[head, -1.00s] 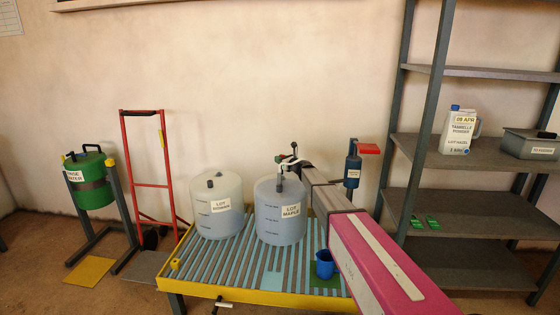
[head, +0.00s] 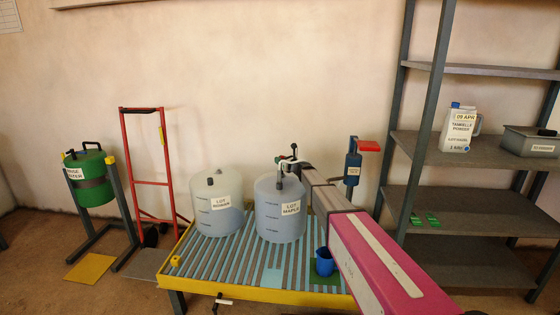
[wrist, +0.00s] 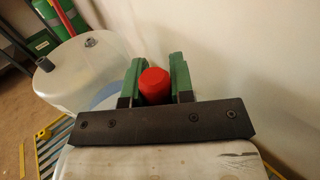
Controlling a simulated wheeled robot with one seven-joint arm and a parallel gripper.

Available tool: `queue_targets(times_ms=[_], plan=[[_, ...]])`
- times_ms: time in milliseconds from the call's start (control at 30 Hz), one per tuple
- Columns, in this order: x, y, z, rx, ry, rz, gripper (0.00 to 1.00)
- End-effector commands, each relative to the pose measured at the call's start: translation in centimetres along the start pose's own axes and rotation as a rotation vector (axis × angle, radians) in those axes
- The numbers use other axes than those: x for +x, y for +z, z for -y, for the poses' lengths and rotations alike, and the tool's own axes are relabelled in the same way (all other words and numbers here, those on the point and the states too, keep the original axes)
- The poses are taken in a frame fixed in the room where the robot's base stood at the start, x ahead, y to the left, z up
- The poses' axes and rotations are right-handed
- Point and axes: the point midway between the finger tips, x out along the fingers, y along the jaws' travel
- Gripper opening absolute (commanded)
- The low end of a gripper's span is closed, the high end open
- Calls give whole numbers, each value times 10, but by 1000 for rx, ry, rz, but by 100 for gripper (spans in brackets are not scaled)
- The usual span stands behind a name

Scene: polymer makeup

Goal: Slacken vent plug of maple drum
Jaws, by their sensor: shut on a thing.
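The maple drum (head: 280,220) is a translucent drum with bluish contents and a "LOT MAPLE" label, standing upright on the slatted table. The plug's lower part is hidden behind the gripper's dark bar.
A second drum, "LOT ROWAN" (head: 216,208), stands close on the left. A blue jug (head: 324,263) sits at the table's front right. A grey shelf rack (head: 440,190) stands right, a red hand truck (head: 145,175) left.

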Motion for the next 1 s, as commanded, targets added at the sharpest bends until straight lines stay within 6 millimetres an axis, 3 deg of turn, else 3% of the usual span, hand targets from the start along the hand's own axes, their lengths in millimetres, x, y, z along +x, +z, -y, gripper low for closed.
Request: queue_targets(times_ms=[33,67,133,567,767,1000], plan=[[0,-1,0,0,0,0,0],[0,-1,0,0,0,0,29],[0,-1,0,0,0,0,52],[-6,-1,0,-1,0,-1,52],[-29,-1,-1,-1,-1,-1,52],[-75,-1,-2,-1,-2,-1,52]])
